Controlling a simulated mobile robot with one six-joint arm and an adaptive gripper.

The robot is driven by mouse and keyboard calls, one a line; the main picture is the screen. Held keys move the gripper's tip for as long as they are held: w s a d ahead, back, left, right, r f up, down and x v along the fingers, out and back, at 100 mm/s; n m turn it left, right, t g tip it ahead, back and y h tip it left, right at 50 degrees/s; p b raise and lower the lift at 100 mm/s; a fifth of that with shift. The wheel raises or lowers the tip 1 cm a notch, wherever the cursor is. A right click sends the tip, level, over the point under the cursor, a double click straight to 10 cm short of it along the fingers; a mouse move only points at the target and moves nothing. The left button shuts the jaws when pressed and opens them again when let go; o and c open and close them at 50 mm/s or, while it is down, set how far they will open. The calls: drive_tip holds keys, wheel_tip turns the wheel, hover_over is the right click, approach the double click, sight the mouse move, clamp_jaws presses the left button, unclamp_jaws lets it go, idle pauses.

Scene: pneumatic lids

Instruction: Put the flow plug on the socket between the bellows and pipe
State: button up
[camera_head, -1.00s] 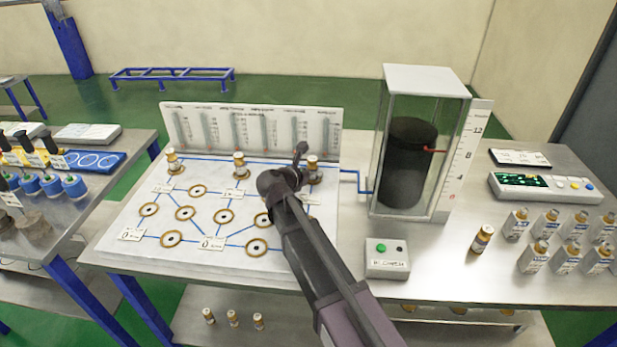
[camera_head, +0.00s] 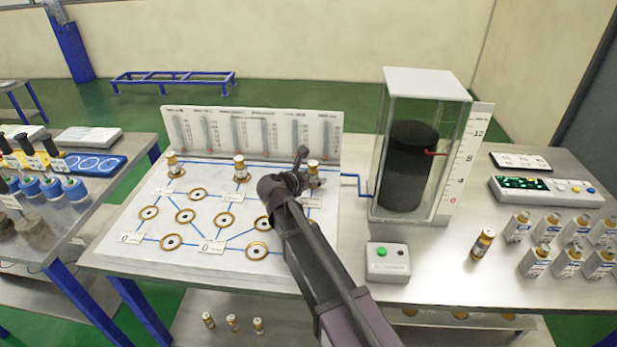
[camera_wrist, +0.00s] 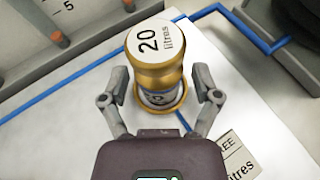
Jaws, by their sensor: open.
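A flow plug marked "20 litres" (camera_wrist: 157,52), gold with a white top, stands upright on a gold-rimmed socket (camera_wrist: 162,105) in the wrist view. In the head view this plug (camera_head: 313,168) is at the back right of the white board, near the blue pipe (camera_head: 350,177) leading to the glass case. My gripper (camera_wrist: 160,97) is open, with one finger on each side of the plug's lower part. A gap shows on both sides. My arm hides part of the board in the head view. The black bellows (camera_head: 407,170) stands inside the glass case.
Two similar plugs (camera_head: 240,167) and (camera_head: 173,163) stand along the board's back row. Several empty ringed sockets (camera_head: 185,216) lie in front. A scale panel (camera_head: 250,130) rises behind. A button box (camera_head: 388,262) and a loose plug (camera_head: 483,242) sit to the right.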

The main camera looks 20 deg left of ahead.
drive_tip(key=shift+r, duration=0.1)
drive_tip(key=shift+r, duration=0.15)
drive_tip(key=p+v, duration=0.5)
drive_tip(key=v, duration=0.7)
drive_tip(key=shift+w, duration=0.2)
idle(2.0)
